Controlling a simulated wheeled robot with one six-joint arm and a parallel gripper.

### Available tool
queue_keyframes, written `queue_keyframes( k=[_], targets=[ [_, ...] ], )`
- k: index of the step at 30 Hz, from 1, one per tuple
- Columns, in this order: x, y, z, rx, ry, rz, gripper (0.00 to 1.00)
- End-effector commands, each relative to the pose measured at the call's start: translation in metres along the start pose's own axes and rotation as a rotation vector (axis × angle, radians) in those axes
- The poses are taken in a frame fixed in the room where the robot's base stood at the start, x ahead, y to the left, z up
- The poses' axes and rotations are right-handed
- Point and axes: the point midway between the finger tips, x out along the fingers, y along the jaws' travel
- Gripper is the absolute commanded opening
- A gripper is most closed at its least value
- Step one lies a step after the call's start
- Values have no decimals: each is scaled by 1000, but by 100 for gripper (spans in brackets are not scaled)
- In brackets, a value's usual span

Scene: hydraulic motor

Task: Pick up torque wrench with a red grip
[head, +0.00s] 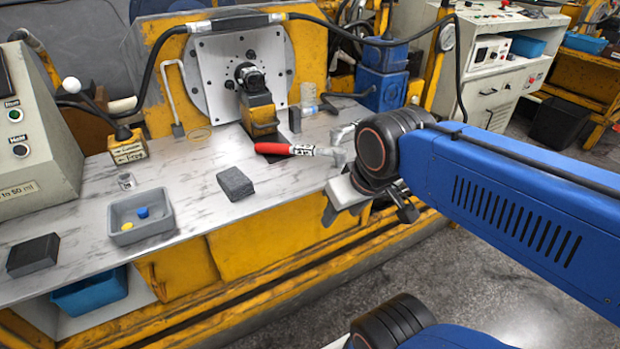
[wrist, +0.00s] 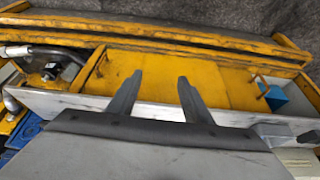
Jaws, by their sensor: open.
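The torque wrench (head: 274,148) lies at the back of the bench top in the head view. Its red grip points left, and its metal shaft runs right towards my arm. The right end of the wrench is partly hidden or hard to separate from my wrist. My gripper (head: 366,211) is at the bench's front edge, to the right of and nearer than the red grip. In the wrist view my gripper (wrist: 156,84) shows two dark fingers spread apart with nothing between them. I cannot make out the red grip in the wrist view.
The grey bench top (head: 185,185) holds a dark block (head: 235,184), a grey tray (head: 141,217) with small blue and yellow pieces, and a black block (head: 33,255). The motor mount (head: 258,108) stands behind the wrench. A blue bin (head: 90,291) sits below the bench.

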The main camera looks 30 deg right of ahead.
Motion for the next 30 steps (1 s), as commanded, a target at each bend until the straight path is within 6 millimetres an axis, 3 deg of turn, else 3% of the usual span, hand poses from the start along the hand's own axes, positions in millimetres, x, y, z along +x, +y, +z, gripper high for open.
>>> queue_keyframes(
  k=[5,8,18,30],
  targets=[
    [-6,0,-14,-28,-16,0,46],
    [-14,0,-36,-74,-40,-2,46],
    [-38,-1,-136,-291,-150,-23,46],
    [-37,-3,-253,-545,-274,-79,46]
  ],
)
